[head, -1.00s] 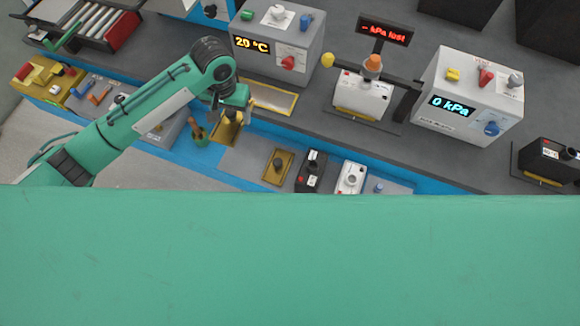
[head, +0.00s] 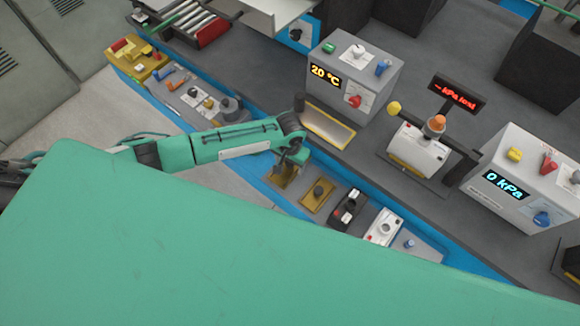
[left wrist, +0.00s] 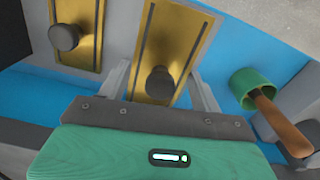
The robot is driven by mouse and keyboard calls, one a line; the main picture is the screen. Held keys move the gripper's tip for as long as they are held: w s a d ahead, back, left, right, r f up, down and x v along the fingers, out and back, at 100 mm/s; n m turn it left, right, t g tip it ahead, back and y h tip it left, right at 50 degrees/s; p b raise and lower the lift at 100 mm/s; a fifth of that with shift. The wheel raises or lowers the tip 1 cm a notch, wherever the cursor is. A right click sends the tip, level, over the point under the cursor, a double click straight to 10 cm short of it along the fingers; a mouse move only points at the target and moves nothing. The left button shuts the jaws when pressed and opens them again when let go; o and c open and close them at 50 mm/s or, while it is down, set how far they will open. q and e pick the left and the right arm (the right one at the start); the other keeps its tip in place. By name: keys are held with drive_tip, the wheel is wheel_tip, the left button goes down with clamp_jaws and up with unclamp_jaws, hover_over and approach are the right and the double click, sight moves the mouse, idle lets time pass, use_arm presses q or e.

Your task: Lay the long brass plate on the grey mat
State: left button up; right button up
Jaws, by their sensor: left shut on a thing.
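My left gripper (head: 288,158) is shut on a brass plate (head: 283,175) with a dark round knob. In the left wrist view the held plate (left wrist: 182,35) runs away from between the fingers (left wrist: 160,84), its near end hidden by the gripper. A second brass plate (head: 317,196) with a dark knob lies beside it, and shows at the left of the wrist view (left wrist: 88,42). The held one looks longer there. The grey mat (left wrist: 118,38) shows between the two plates. I cannot tell whether the held plate touches it. My right gripper is not in view.
A green pot (left wrist: 254,88) with a wooden-handled tool stands near the held plate. A black device (head: 349,208) and a white device (head: 384,228) stand in the row to the right. A yellow-edged tray (head: 328,127) and the 20 °C box (head: 355,75) are behind.

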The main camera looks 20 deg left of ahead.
sight(290, 169)
use_arm(q)
wheel_tip(290, 169, down, 3)
drive_tip(key=shift+r, duration=0.1)
drive_tip(key=shift+f, duration=0.5)
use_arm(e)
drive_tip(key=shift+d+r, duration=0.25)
use_arm(q)
drive_tip(key=shift+f, duration=0.2)
drive_tip(key=o, duration=1.3)
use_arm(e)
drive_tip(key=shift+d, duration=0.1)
use_arm(q)
drive_tip(key=shift+r, duration=0.1)
